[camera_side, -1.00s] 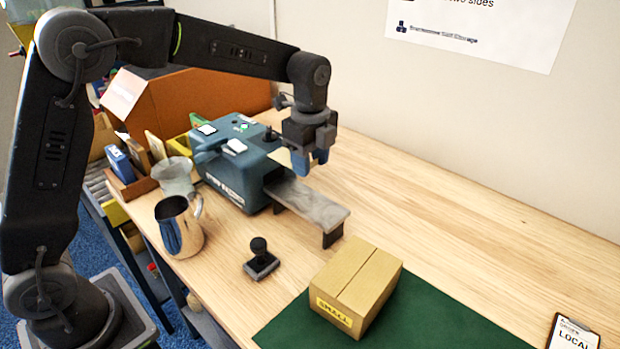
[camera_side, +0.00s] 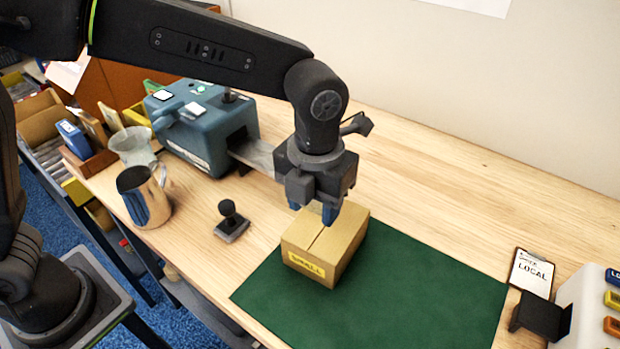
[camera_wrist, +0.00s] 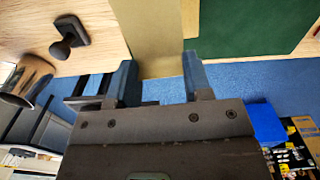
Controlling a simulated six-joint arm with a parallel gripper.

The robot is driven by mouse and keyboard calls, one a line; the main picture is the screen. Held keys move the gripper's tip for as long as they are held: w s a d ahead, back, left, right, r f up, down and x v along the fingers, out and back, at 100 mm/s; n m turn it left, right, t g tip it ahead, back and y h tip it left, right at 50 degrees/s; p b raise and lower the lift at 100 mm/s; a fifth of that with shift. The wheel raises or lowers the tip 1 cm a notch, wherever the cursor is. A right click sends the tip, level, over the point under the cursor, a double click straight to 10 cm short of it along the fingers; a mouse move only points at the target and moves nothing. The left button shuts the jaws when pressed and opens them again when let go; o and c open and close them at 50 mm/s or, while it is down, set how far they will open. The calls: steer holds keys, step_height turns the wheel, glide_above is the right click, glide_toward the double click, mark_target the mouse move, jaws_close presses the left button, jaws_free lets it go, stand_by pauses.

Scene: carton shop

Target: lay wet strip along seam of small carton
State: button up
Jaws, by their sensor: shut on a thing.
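The small carton (camera_side: 350,246) stands closed at the left end of the green mat, with a yellow SMALL label on its front and a seam across its top. My gripper (camera_side: 322,212) is pointed down just above the far part of the carton top. In the wrist view my gripper (camera_wrist: 158,64) has its two blue fingers apart at the width of what it holds, the wet strip. A plain tan surface shows between and beyond the fingers. I cannot separate strip from carton top there. In the side view the strip is hidden or too small to make out.
The blue-green tape machine (camera_side: 190,140) stands left, its grey outfeed plate partly behind my gripper. A metal pitcher (camera_side: 146,200), a glass jar (camera_side: 133,147) and a black stamp (camera_side: 231,222) stand nearby. The green mat (camera_side: 420,285) is bare right of the carton. A LOCAL clipboard (camera_side: 531,272) lies right.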

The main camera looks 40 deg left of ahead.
mark_target(314, 229)
steer(key=shift+f, duration=3.1)
steer(key=shift+f, duration=0.15)
steer(key=o, duration=0.8)
steer(key=shift+r, duration=3.05)
steer(key=shift+a, duration=0.1)
